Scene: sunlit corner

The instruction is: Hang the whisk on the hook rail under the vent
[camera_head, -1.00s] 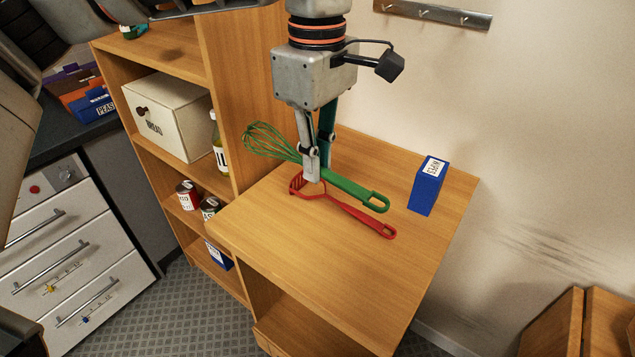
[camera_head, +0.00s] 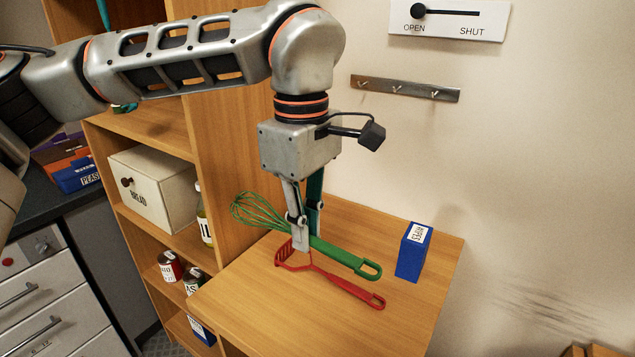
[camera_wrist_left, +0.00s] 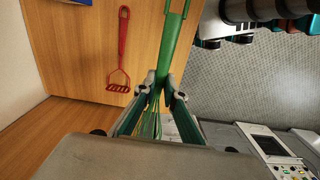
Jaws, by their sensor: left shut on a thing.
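The green whisk (camera_head: 342,255) has a looped handle end pointing right and its wires (camera_head: 256,212) to the left. My left gripper (camera_head: 304,242) points down and is shut on the whisk where the handle meets the wires. The left wrist view shows the whisk handle (camera_wrist_left: 174,40) between the fingertips (camera_wrist_left: 161,88). The head view does not make clear how far the whisk is above the wooden top. The metal hook rail (camera_head: 405,88), with several hooks, is on the wall at upper right, empty. Above it is a white panel with an OPEN/SHUT slider (camera_head: 449,19). My right gripper is not in view.
A red masher (camera_head: 338,283) lies on the wooden top (camera_head: 260,310) beneath the whisk. A blue labelled box (camera_head: 413,252) stands upright near the wall. A shelf unit (camera_head: 205,130) with a bread box (camera_head: 155,190) stands left. Wall space around the rail is clear.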

